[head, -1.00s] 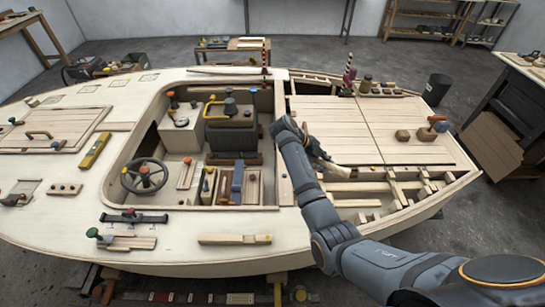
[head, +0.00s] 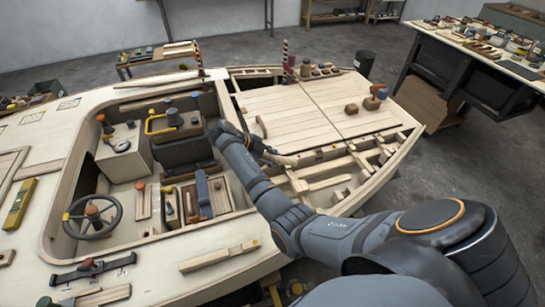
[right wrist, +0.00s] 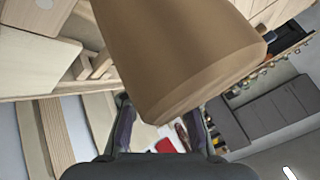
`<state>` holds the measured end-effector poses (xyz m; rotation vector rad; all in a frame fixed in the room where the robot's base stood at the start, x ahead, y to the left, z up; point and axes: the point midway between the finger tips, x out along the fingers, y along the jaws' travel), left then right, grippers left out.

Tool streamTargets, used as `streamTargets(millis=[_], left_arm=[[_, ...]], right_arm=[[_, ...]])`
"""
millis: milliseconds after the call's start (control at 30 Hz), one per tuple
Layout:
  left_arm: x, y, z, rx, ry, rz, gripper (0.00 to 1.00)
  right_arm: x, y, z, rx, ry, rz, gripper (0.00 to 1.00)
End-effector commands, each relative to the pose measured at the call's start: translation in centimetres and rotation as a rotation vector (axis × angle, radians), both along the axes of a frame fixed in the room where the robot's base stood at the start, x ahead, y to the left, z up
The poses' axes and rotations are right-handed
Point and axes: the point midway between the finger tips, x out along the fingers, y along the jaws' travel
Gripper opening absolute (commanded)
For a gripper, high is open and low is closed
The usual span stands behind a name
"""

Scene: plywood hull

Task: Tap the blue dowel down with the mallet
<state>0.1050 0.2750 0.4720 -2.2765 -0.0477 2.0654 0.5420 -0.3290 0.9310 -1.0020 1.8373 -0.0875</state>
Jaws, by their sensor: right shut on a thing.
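My right gripper (head: 268,152) is over the boat, at the near edge of the plank hatch, mostly hidden by its own arm. A pale wooden piece (head: 284,160) sticks out beside it, which I take as part of the mallet. In the right wrist view a large brown tapered wooden mallet head (right wrist: 180,55) fills the upper middle, in front of the gripper fingers (right wrist: 160,125). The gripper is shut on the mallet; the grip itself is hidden. I cannot make out the blue dowel for certain in either view. My left gripper is not in view.
The cockpit with a steering wheel (head: 92,216) and a blue lever (head: 203,188) lies left of my arm. Open rib framing (head: 345,172) lies to its right. Blocks (head: 352,108) sit on the hatch (head: 300,115). A cluttered workbench (head: 480,45) stands at the right.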

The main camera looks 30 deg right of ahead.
Motion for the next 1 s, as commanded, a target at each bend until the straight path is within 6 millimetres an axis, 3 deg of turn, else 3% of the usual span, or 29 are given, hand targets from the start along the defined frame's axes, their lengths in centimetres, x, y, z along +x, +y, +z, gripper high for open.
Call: streamTargets(millis=[33,167,833,1000], left_arm=[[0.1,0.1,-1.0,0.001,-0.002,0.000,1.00],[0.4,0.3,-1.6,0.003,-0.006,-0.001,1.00],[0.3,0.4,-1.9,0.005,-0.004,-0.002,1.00],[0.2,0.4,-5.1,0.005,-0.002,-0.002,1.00]], right_arm=[[0.0,0.0,-1.2,-0.001,-0.002,-0.001,0.00],[0.0,-0.1,-2.1,-0.001,-0.003,-0.001,0.00],[0.1,0.0,-2.2,-0.001,-0.002,0.000,0.00],[0.0,0.0,-5.8,-0.001,-0.001,0.000,0.00]])
